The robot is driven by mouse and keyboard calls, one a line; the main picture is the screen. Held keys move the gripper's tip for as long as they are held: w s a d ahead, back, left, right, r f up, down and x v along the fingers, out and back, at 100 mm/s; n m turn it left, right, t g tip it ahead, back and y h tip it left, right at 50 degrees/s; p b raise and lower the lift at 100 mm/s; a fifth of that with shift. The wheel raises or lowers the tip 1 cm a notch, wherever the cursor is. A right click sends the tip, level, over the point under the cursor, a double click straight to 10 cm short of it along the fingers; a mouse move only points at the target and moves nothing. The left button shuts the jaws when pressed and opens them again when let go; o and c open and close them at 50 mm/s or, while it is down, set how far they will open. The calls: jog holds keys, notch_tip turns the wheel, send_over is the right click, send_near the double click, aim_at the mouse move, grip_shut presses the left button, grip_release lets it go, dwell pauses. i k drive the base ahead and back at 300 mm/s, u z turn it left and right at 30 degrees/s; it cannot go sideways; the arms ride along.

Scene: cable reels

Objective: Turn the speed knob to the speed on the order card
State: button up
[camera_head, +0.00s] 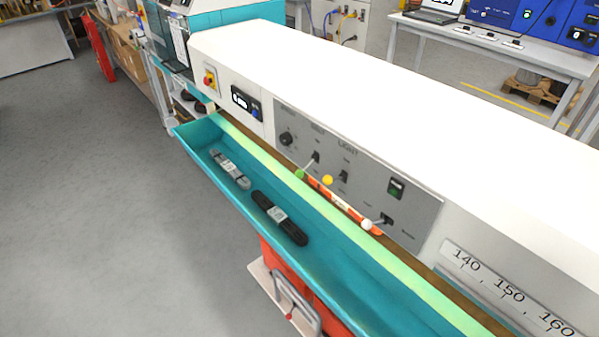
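A grey control panel (360,178) is set into the front of a long white machine. A round black knob (286,139) sits at the panel's upper left; its label and pointer are too small to read, so I cannot tell its setting. A white sheet (181,43) hangs on the teal machine part at the back left; I cannot read it or tell whether it is the order card. My gripper is not in view.
A teal trough (330,268) below holds a grey bundle (230,170) and a black bundle (279,217). Grey floor (110,220) at left is clear.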

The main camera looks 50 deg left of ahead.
aim_at(286, 139)
jog(key=u, duration=1.65)
jog(key=k, duration=0.65)
jog(key=u, duration=0.6)
jog(key=i, duration=0.7)
jog(key=u, duration=0.7)
jog(key=i, duration=0.45)
jog(key=u, duration=0.05)
